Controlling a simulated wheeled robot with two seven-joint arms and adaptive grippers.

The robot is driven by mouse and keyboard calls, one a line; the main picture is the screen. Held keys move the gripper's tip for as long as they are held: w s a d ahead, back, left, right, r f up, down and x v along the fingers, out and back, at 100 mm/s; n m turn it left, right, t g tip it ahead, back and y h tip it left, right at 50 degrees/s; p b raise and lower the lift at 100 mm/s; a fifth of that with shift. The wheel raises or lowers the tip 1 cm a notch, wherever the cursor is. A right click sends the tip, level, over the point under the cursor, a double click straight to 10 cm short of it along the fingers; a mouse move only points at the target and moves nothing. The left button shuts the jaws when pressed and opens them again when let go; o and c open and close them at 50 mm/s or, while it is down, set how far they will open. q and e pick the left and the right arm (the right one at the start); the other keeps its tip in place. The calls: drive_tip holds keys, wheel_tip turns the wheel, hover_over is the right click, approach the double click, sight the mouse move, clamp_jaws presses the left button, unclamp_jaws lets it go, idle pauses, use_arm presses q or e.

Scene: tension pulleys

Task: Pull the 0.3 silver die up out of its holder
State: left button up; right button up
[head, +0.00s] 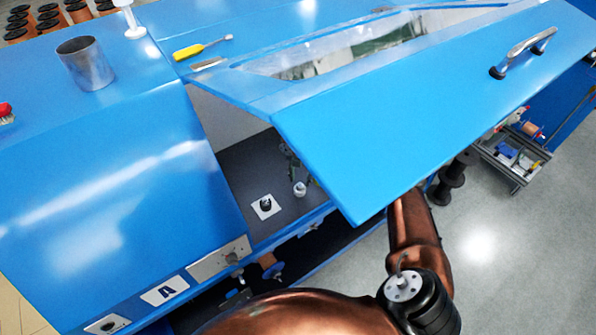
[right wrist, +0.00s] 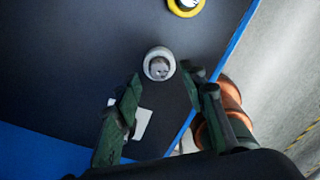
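In the right wrist view a round white holder (right wrist: 148,72) with a silver die (right wrist: 160,68) in its middle sits on the dark floor of the machine. It lies just beyond and between the fingertips of my right gripper (right wrist: 163,84). The fingers are dark green, spread apart and empty, and I see no contact with the die. In the head view a small whitish piece (head: 300,189), likely this holder, stands just below the green fingers (head: 289,160), which the blue lid partly hides. The die's size marking is not readable. My left gripper is not in view.
The raised blue lid (head: 430,110) hangs over my right arm. A white square with a black piece (head: 265,206) lies left of the holder. A yellow ring (right wrist: 186,8) shows at the wrist view's top.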

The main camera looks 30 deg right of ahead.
sight(300, 184)
drive_tip(key=shift+f, duration=1.6)
drive_tip(key=shift+w, duration=0.1)
clamp_jaws()
